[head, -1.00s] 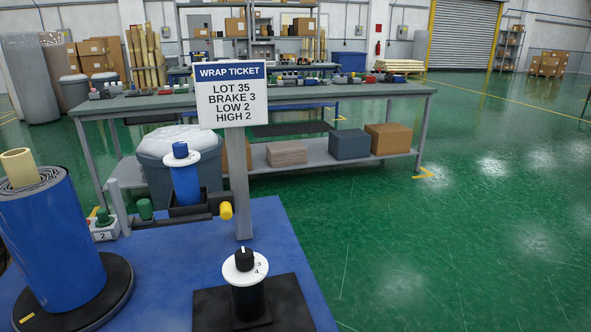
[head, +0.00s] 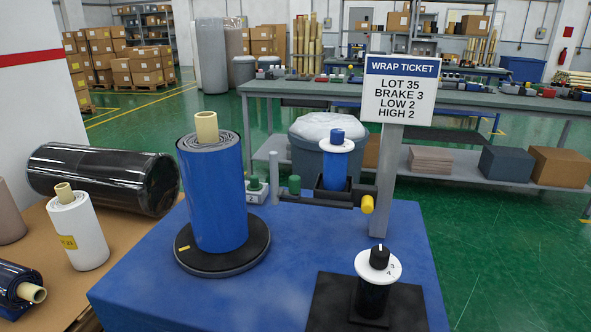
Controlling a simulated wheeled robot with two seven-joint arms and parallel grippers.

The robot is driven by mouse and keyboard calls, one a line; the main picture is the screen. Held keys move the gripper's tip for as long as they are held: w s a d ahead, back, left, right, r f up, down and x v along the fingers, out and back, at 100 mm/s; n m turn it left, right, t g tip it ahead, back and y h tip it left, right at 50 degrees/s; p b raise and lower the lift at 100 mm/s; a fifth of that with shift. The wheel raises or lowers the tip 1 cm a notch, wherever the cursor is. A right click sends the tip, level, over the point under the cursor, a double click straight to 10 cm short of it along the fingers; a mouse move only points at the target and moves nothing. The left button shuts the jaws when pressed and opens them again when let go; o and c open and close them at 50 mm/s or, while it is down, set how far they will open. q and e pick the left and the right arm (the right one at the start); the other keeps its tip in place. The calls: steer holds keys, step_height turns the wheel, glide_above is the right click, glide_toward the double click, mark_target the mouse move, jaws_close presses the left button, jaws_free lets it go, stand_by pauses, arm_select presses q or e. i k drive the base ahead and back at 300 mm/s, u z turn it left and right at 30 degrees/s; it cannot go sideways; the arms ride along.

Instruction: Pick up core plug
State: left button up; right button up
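I cannot make out for certain which thing is the core plug. A large blue wrapped roll (head: 214,195) stands upright on a round black turntable (head: 246,262), with a tan core (head: 207,127) sticking out of its top. A white roll (head: 78,235) with a tan core stands on the cardboard-coloured surface at left. A dark roll (head: 14,284) lies there with its core end facing right. Neither gripper is in view.
A dial post (head: 379,268) stands on a black plate at the front right. The wrap ticket sign (head: 400,90) stands behind it. A large black wrapped roll (head: 105,178) lies at left. The front middle of the blue table (head: 215,300) is clear.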

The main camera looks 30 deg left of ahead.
mark_target(255, 186)
steer(key=u, duration=1.25)
